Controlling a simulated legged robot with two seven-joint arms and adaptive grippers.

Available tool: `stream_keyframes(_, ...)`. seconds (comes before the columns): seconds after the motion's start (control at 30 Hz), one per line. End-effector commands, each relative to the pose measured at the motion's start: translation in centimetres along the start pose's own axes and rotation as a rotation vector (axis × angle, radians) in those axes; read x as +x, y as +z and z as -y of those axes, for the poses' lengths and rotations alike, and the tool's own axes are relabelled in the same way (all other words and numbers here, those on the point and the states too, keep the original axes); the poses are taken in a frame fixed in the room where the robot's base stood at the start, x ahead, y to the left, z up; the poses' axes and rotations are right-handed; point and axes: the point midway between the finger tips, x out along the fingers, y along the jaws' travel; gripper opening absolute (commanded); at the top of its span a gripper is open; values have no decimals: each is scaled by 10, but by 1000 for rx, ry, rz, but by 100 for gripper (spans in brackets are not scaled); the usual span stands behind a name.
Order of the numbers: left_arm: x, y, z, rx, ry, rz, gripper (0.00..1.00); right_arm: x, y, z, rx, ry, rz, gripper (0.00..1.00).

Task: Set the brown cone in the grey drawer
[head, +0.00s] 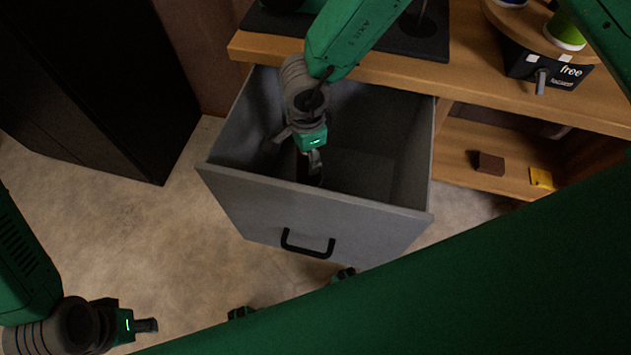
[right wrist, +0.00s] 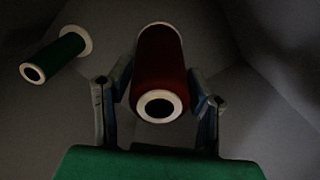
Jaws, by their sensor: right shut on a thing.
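The grey drawer (head: 300,210) is pulled out under the wooden bench and open at the top. My right gripper (head: 314,165) reaches down inside it, behind the front panel. In the right wrist view the brown cone (right wrist: 161,62), dark reddish with pale ends, is between the fingers of my right gripper (right wrist: 160,95), which is shut on it. The drawer's grey inside surrounds it; I cannot tell whether the cone touches the floor. A green cone (right wrist: 58,55) lies to its left. My left gripper (head: 146,325) is low at the left, away from the drawer; its opening is unclear.
The wooden bench (head: 480,75) carries a black mat (head: 430,45) and a dark box marked "free" (head: 545,68). A brown block (head: 489,163) and a yellow block (head: 541,178) lie on the shelf below. A black cabinet (head: 110,90) stands left; floor between is clear.

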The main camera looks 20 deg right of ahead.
Motion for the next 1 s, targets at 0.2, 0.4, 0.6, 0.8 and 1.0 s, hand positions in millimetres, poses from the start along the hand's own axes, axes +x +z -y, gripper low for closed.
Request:
stream_keyframes(0.2, 13, 1, 0, 0, 0, 1, 31, 32, 2, 0, -1, 0, -3, 21)
stream_keyframes(0.4, 26, 2, 0, 0, 0, 1, 31, 61, 2, 0, -1, 1, -3, 21)
stream_keyframes(0.6, 31, 2, 0, 0, 0, 1, 31, 79, 1, 0, -1, -1, 0, 17)
stream_keyframes(0.8, 30, 2, 0, 0, 0, 1, 31, 78, 0, 0, 0, 1, -1, 67)
stream_keyframes(1.0, 30, 2, 0, 0, 0, 1, 31, 77, 1, 0, 0, 0, -2, 67)
